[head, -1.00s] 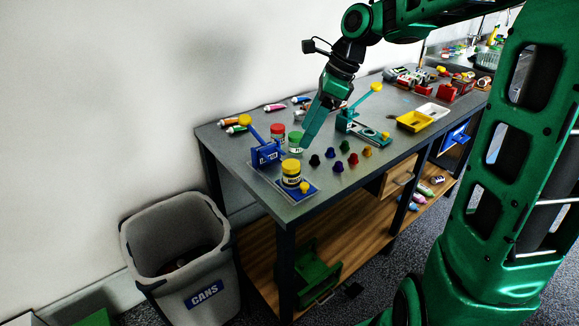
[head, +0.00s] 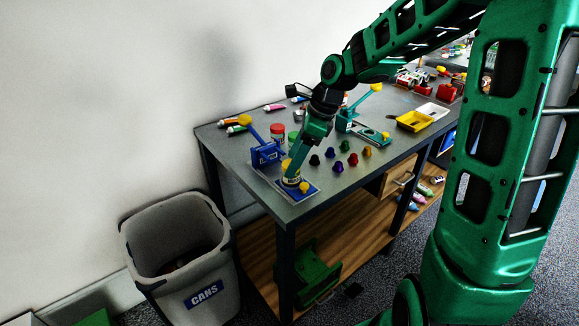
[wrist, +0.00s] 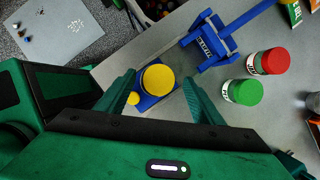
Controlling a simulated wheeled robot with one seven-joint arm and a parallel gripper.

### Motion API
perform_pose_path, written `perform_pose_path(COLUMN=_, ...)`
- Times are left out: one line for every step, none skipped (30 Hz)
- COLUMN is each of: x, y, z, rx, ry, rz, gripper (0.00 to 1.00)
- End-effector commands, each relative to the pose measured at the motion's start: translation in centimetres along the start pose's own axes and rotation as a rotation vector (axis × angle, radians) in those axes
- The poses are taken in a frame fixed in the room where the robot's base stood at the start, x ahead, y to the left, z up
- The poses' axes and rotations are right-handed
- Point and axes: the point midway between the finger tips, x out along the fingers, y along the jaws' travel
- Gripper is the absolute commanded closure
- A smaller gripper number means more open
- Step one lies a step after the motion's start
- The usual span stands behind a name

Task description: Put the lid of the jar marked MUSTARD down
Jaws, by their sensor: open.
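The jar with the yellow lid (head: 292,182) stands upright on a blue board at the near left corner of the bench. It is partly hidden behind my gripper in the head view. In the wrist view its round yellow lid (wrist: 158,79) is seen from above, sitting on the jar. My gripper (head: 292,170) is over the jar, pointing down. In the wrist view its fingers are apart, one on each side of the lid, with a gap showing at each side. I cannot tell whether the fingertips are level with the lid.
A blue lever clamp (head: 266,154) with a yellow knob stands close behind the jar. Red-lidded (wrist: 275,61) and green-lidded (wrist: 247,92) jars stand nearby. A small yellow knob (wrist: 133,98) is on the blue board (wrist: 150,102). Several coloured knobs lie right. A CANS bin (head: 190,270) stands on the floor.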

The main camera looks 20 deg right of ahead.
Motion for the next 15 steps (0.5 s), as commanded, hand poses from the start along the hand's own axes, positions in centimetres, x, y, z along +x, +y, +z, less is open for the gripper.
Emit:
perform_pose_path(x=0.03, y=0.01, z=0.01, rx=0.000, ry=0.000, rz=0.000, gripper=0.39)
perform_pose_path(x=0.02, y=0.00, z=0.01, rx=0.000, ry=0.000, rz=0.000, gripper=0.39)
perform_pose_path(x=0.01, y=0.00, z=0.01, rx=0.000, ry=0.000, rz=0.000, gripper=0.39)
perform_pose_path(x=0.01, y=0.00, z=0.00, rx=0.000, ry=0.000, rz=0.000, gripper=0.39)
perform_pose_path(x=0.00, y=0.00, z=0.00, rx=0.000, ry=0.000, rz=0.000, gripper=0.39)
perform_pose_path(x=0.00, y=0.00, z=0.00, rx=0.000, ry=0.000, rz=0.000, gripper=0.46)
perform_pose_path(x=0.00, y=0.00, z=0.00, rx=0.000, ry=0.000, rz=0.000, gripper=0.53)
perform_pose_path(x=-0.01, y=0.00, z=0.00, rx=0.000, ry=0.000, rz=0.000, gripper=0.60)
perform_pose_path(x=-0.01, y=0.00, z=0.00, rx=0.000, ry=0.000, rz=0.000, gripper=0.70)
perform_pose_path(x=-0.01, y=0.00, z=0.00, rx=0.000, ry=0.000, rz=0.000, gripper=0.77)
perform_pose_path(x=-0.01, y=0.00, z=0.00, rx=0.000, ry=0.000, rz=0.000, gripper=0.82)
perform_pose_path(x=-0.02, y=0.00, z=0.00, rx=0.000, ry=0.000, rz=0.000, gripper=0.82)
perform_pose_path(x=-0.02, y=0.00, z=0.00, rx=0.000, ry=0.000, rz=0.000, gripper=0.82)
perform_pose_path(x=-0.02, y=0.00, z=0.00, rx=0.000, ry=0.000, rz=0.000, gripper=0.82)
perform_pose_path(x=-0.02, y=0.00, z=0.00, rx=0.000, ry=0.000, rz=0.000, gripper=0.85)
